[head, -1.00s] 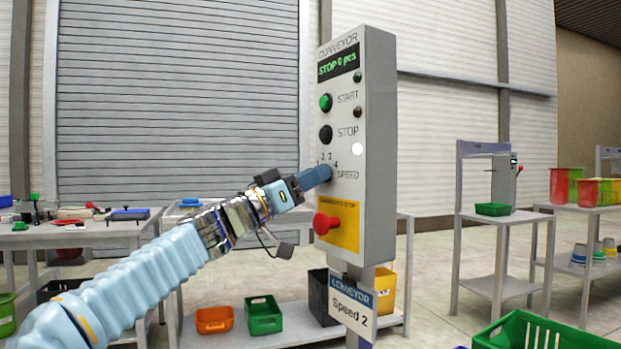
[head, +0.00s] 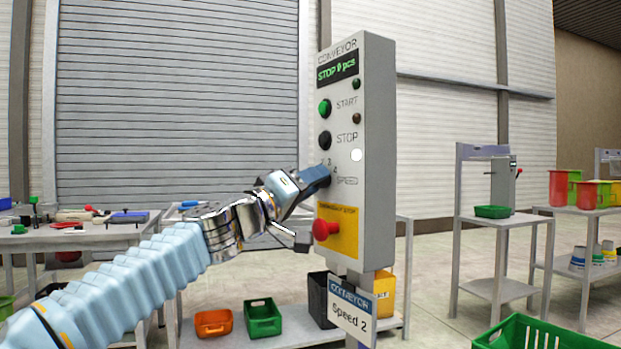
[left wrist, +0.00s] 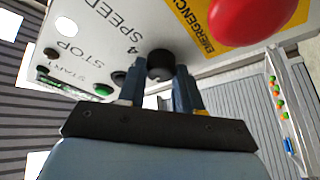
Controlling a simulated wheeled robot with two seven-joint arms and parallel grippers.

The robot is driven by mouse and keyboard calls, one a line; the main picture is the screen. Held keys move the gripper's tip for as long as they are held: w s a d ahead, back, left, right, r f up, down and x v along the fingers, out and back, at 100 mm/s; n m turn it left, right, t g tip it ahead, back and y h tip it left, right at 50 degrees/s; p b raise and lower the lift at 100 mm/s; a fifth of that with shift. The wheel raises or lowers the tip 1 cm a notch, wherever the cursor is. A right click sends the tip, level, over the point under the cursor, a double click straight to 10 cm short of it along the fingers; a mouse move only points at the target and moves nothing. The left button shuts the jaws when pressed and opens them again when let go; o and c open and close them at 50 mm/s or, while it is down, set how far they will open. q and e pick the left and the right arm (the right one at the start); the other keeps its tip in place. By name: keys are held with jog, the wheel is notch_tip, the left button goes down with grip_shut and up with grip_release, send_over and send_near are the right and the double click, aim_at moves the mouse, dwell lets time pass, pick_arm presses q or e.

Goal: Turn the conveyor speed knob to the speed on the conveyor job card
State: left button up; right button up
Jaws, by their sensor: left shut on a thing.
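The grey conveyor control box (head: 378,150) stands on a post, with a display reading STOP and 0 pcs. The job card (head: 352,312) below it reads "CONVEYOR Speed 2". My left gripper (head: 322,178) is at the SPEED dial and is shut on the black speed knob (left wrist: 160,64), which shows between its fingers in the left wrist view. The fingers hide the knob and part of the dial in the head view, so I cannot read the setting. My right gripper is not in view.
The red emergency stop button (head: 325,229) sits just below the dial, close to my left gripper. The green START button (head: 324,108) and black STOP button (head: 325,139) are above. A workbench (head: 100,236) with tools stands at the left. A green crate (head: 545,334) is at the lower right.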

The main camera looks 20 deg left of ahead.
pick_arm(q)
jog(key=shift+r+n+y+p, duration=0.1)
jog(key=shift+n+y+p, duration=0.5)
jog(key=shift+n, duration=0.5)
jog(key=o, duration=1)
jog(key=shift+o, duration=0.2)
jog(key=shift+s, duration=0.1)
jog(key=b+v, duration=0.4)
jog(key=v, duration=0.9)
jog(key=shift+s+a+f+b, duration=0.15)
jog(key=shift+s+f+b, duration=0.1)
jog(key=shift+b, duration=0.15)
